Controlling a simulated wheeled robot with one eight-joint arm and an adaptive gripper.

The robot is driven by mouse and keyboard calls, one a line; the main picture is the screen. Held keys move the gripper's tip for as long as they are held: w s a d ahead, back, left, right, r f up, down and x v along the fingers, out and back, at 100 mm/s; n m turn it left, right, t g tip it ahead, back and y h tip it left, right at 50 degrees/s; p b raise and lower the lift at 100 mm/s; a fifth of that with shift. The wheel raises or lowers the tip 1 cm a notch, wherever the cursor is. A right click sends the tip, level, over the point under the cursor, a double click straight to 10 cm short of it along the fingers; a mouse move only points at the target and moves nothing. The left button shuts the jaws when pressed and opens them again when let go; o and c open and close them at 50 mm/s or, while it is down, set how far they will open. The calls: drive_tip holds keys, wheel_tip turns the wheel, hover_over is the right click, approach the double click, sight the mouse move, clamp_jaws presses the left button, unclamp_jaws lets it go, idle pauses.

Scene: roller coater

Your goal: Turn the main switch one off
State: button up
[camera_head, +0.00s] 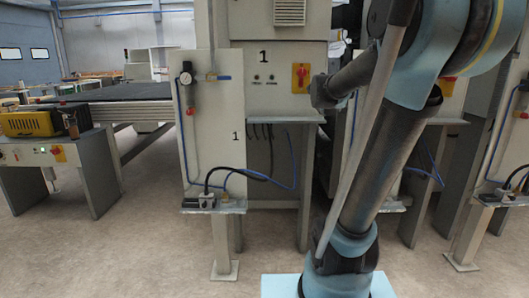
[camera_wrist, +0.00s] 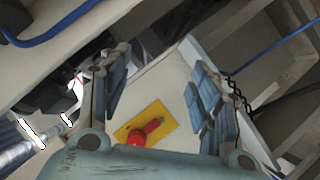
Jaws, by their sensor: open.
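In the wrist view, my gripper (camera_wrist: 158,80) is open, with its two blue-grey fingers spread apart and nothing between the pads. A red rotary switch (camera_wrist: 143,133) on a yellow plate (camera_wrist: 162,116) shows between the fingers, low near the gripper's body, on a pale panel. Its knob looks apart from both fingers; the distance is hard to tell. In the head view, a red switch on a yellow plate (camera_head: 300,77) sits on the cabinet panel marked 1, just left of my arm's far end. My fingers cannot be made out in the head view.
The grey cabinet (camera_head: 280,40) marked 1 has small buttons left of the switch. Another red switch (camera_head: 447,86) shows right of my arm. Floor in front is clear.

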drive_tip(key=s+a+f+m+g+y, duration=0.1)
drive_tip(key=s+a+f+g, duration=0.1)
drive_tip(key=s+f, duration=0.7)
drive_tip(key=s+a+f+m+g+y, duration=0.2)
drive_tip(key=s+f+g, duration=0.3)
drive_tip(key=s+f, duration=0.5)
drive_tip(key=s+a+f+m+g+y, duration=0.1)
drive_tip(key=s+a+f+g+y, duration=0.1)
drive_tip(key=s+f, duration=0.8)
drive_tip(key=s+a+g, duration=0.1)
drive_tip(key=s+a, duration=0.1)
drive_tip(key=s, duration=0.6)
drive_tip(key=shift+s+a+f, duration=0.15)
drive_tip(key=shift+f, duration=0.1)
drive_tip(key=shift+c, duration=0.4)
